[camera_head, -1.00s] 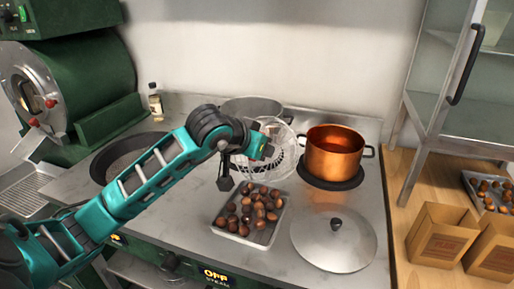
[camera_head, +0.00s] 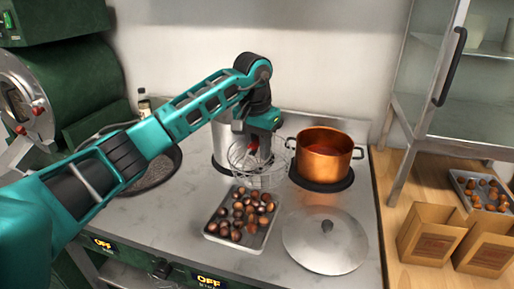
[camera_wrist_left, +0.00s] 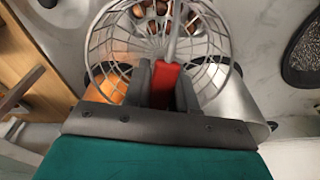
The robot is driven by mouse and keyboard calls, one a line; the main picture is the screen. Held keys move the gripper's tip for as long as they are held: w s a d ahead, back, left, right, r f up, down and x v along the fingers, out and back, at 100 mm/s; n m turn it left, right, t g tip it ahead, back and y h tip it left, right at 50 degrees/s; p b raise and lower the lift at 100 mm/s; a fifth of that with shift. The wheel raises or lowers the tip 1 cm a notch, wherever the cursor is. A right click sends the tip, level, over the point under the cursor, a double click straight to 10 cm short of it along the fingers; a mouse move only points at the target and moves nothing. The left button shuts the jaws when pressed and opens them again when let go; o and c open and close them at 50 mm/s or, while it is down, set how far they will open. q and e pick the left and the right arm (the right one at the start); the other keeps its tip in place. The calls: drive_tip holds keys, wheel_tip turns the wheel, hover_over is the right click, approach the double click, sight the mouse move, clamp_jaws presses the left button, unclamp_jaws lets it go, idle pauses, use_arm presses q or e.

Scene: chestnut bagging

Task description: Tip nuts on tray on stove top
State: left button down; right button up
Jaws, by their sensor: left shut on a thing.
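A metal tray (camera_head: 262,240) on the stove top holds a pile of brown chestnuts (camera_head: 240,214). The chestnuts (camera_wrist_left: 150,10) also show at the top of the left wrist view, beyond the basket wires. My left gripper (camera_head: 256,150) is shut on the red handle (camera_wrist_left: 165,85) of a wire basket (camera_head: 243,168). The basket hangs roughly level just behind the tray's far edge, and it also shows in the left wrist view (camera_wrist_left: 103,45). I see no nuts clearly inside it. My right gripper is out of view.
A copper pot (camera_head: 324,155) stands right of the basket, and a silver pot (camera_head: 222,150) stands behind it. A round lid (camera_head: 325,245) lies right of the tray. A dark pan (camera_head: 155,178) is at left. Paper bags (camera_head: 432,235) and another nut tray (camera_head: 458,183) sit on the wooden counter.

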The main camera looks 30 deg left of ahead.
use_arm(q)
drive_tip(key=shift+w+r+g, duration=0.1)
drive_tip(key=shift+w+g, duration=0.1)
drive_tip(key=shift+g, duration=0.6)
drive_tip(key=shift+r, duration=1.5)
